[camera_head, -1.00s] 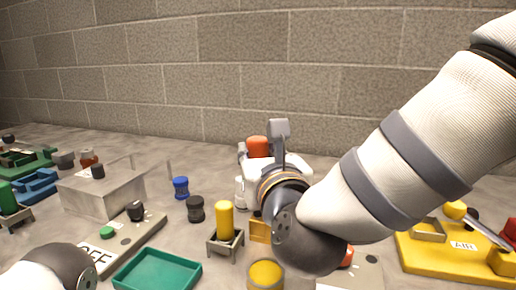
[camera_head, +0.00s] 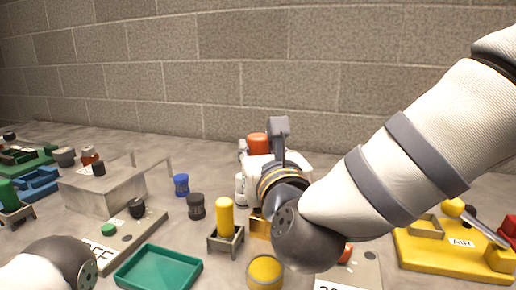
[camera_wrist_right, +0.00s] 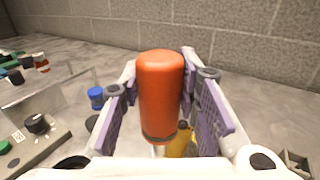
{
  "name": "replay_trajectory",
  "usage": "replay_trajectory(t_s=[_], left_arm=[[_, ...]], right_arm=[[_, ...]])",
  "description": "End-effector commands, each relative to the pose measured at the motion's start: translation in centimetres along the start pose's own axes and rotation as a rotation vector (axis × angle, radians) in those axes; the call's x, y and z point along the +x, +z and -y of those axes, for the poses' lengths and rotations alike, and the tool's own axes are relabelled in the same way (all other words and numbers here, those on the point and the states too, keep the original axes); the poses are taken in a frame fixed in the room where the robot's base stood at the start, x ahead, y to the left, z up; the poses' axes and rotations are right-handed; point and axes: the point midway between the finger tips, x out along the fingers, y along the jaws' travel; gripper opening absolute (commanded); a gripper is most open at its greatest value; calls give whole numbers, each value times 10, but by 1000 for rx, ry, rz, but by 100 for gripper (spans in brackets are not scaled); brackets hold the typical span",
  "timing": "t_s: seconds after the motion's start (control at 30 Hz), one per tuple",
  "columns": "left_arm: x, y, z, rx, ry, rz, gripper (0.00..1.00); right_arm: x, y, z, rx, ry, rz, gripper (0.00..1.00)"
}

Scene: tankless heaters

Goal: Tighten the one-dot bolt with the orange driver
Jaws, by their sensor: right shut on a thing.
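The orange driver (camera_head: 258,143) stands upright, its rounded handle held between the fingers of my right gripper (camera_wrist_right: 168,105). I cannot make out the one-dot bolt in either view. My left gripper is outside the pictures; only part of my left arm shows at the lower left.
A grey metal box (camera_head: 103,192) with a black knob stands left. A green tray (camera_head: 158,270), a yellow-handled tool in a stand (camera_head: 226,217) and a yellow cylinder (camera_head: 265,272) are in front. A yellow AIR board (camera_head: 440,255) lies right. A block wall is behind.

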Motion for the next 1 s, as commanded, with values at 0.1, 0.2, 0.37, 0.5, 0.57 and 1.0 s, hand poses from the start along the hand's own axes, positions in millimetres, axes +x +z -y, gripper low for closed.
replay_trajectory(t_s=[0.1,0.2,0.37,0.5,0.57,1.0], left_arm=[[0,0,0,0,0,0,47],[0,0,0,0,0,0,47],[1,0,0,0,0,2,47],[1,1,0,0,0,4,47],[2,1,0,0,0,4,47],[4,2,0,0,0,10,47]], right_arm=[[0,1,0,0,0,3,2],[0,1,0,0,0,3,2],[0,-1,0,0,0,2,2],[0,-2,0,1,1,2,2],[0,-3,0,1,1,1,2],[0,-7,0,1,0,1,2]])
